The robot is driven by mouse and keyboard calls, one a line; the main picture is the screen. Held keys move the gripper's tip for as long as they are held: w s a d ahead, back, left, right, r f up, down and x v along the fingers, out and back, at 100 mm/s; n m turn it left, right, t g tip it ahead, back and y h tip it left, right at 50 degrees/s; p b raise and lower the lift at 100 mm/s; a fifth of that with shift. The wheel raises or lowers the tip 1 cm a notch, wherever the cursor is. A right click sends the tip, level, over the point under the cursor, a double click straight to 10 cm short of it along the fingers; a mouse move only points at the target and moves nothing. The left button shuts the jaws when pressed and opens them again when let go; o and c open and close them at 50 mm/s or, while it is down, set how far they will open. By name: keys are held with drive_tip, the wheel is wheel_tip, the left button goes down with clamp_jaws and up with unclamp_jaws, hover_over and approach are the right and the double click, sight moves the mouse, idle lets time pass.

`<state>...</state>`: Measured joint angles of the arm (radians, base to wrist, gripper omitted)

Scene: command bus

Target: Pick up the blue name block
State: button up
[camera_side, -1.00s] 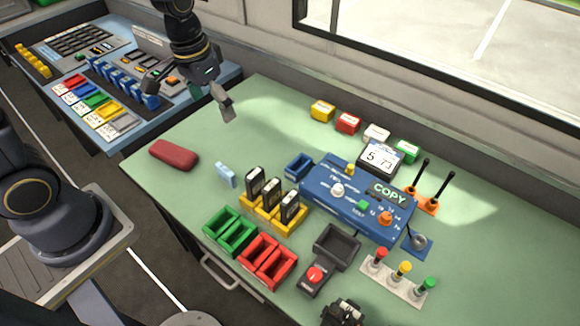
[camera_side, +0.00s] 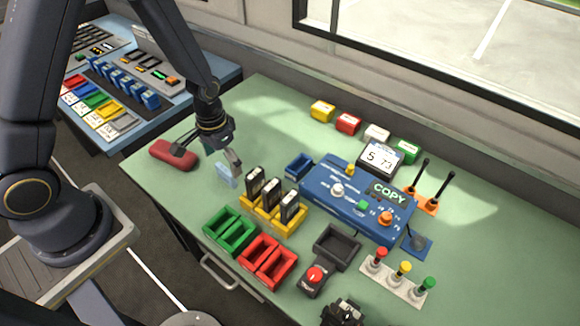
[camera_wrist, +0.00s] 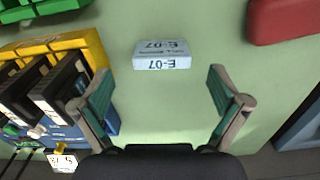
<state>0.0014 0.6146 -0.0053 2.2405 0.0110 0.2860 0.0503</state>
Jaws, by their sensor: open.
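The name block (camera_side: 223,174) is a small light-blue block on the green table, left of the yellow holder. In the wrist view the block (camera_wrist: 162,55) shows dark "E-07" lettering on its faces and lies ahead of the fingertips, roughly midway between them. My gripper (camera_side: 208,158) is just above and beside the block in the side view, and one finger partly overlaps it there. In the wrist view my gripper (camera_wrist: 160,82) has its two fingers spread wide, with nothing between the pads.
A red case (camera_side: 174,155) lies left of the block. A yellow holder (camera_side: 262,211) with upright black modules stands close on its right. Green bins (camera_side: 230,231) and red bins (camera_side: 267,260) sit nearer the front. A blue console (camera_side: 355,205) is further right.

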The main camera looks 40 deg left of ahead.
sight(224, 170)
wheel_tip(224, 170, down, 4)
drive_tip(key=shift+s+a+f, duration=0.1)
drive_tip(key=shift+f, duration=0.05)
drive_tip(key=c, duration=1.2)
drive_tip(key=shift+r, duration=0.2)
